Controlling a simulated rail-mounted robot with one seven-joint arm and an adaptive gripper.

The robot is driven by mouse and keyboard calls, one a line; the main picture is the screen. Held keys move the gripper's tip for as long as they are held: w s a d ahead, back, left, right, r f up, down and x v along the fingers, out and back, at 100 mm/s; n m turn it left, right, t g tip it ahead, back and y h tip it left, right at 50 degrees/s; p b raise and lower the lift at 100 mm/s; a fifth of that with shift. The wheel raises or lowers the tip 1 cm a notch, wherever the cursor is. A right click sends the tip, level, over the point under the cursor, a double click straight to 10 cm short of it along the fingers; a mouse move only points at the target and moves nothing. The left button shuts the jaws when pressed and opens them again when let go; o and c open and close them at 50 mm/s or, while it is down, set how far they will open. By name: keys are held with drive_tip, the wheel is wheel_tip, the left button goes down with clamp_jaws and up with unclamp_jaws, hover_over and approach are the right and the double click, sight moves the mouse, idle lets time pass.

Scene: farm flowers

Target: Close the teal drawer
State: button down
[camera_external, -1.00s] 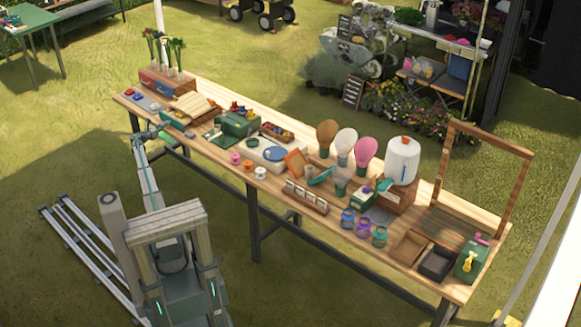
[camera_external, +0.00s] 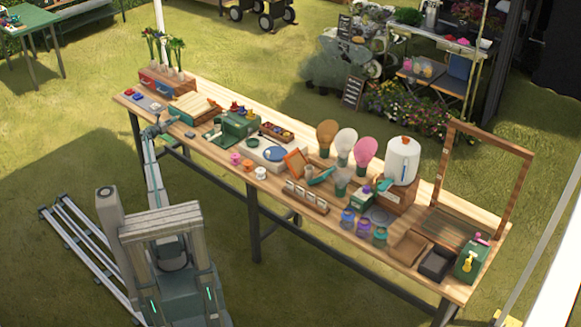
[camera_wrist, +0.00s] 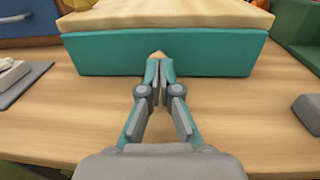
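The teal drawer (camera_wrist: 215,54) shows its broad front panel across the top of the wrist view, under a pale wooden top. In the external view the wooden box (camera_external: 200,107) it belongs to stands near the left end of the long table; its front is small there. A small wooden knob (camera_wrist: 158,55) sits at the middle of the panel. My gripper (camera_wrist: 160,68) has its fingers together, with the tips at the knob and panel; I cannot tell whether they touch. In the external view my gripper (camera_external: 160,129) is at the table's front edge, before the box.
A blue drawer front (camera_wrist: 28,28) and a grey flat pad (camera_wrist: 22,82) lie to the left. A grey block (camera_wrist: 307,113) sits to the right, and a green box (camera_external: 239,124) stands further right. The tabletop (camera_wrist: 90,120) beside my fingers is bare.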

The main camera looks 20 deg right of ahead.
drive_tip(key=v, duration=1.3)
drive_tip(key=s+f+m+g+y+p, duration=0.1)
drive_tip(key=s+f+m+g+y, duration=0.3)
drive_tip(key=s+f+m, duration=0.9)
drive_tip(key=s+f+m+g+y+p, duration=0.1)
drive_tip(key=s+f+m+g+y, duration=0.35)
drive_tip(key=s+f, duration=1.65)
drive_tip(key=s+a+f+m+g+y+p, duration=0.15)
drive_tip(key=s+f, duration=0.25)
drive_tip(key=s, duration=0.7)
drive_tip(key=s+a+f+m+g+y+p, duration=0.1)
drive_tip(key=s+a+f+m+g+y, duration=0.15)
drive_tip(key=s, duration=0.85)
drive_tip(key=s+a+m+g+y+p, duration=0.1)
drive_tip(key=s+m+g+y+p, duration=0.1)
drive_tip(key=s, duration=2.4)
drive_tip(key=shift+a+f+m+g+p, duration=0.3)
drive_tip(key=shift+m+g+p, duration=0.4)
drive_tip(key=shift+g, duration=0.45)
